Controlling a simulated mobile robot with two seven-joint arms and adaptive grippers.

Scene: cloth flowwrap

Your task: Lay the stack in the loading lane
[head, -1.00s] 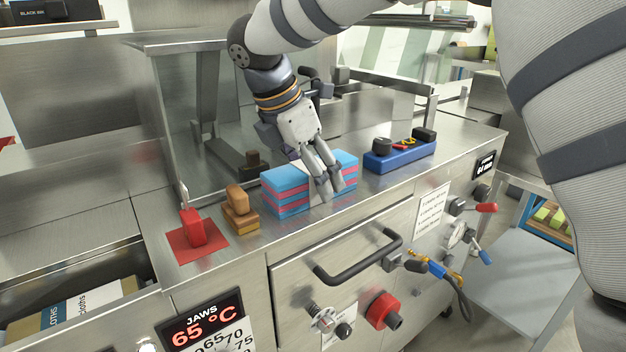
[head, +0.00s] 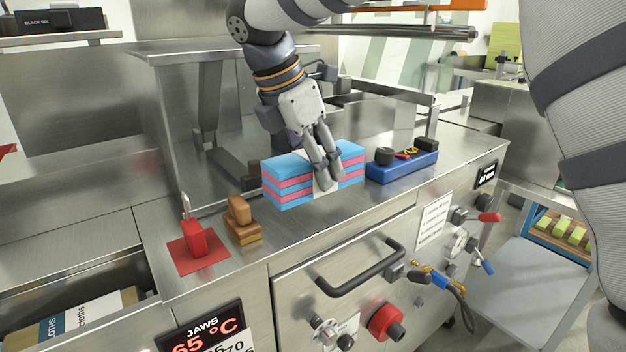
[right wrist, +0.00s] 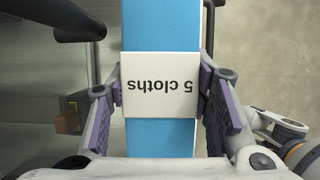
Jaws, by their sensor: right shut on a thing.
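The stack (head: 288,183) is a block of blue and pink folded cloths with a white paper band around its middle. My right gripper (head: 325,178) is shut on the stack across the band, coming down from above. In the right wrist view the stack (right wrist: 160,28) runs between the two purple-padded fingers (right wrist: 160,95), and the band reads "5 cloths" upside down. The stack is over the steel counter (head: 330,215); I cannot tell whether its underside touches it. The loading lane cannot be made out for certain. My left gripper is not in view.
Left of the stack stand a brown wooden stamp-like block (head: 241,218) and a red object (head: 194,238) on a red mat. A blue tray (head: 400,168) with small tools is to the right. A clear guard (head: 215,130) stands behind. A black handle (head: 360,270) is on the front.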

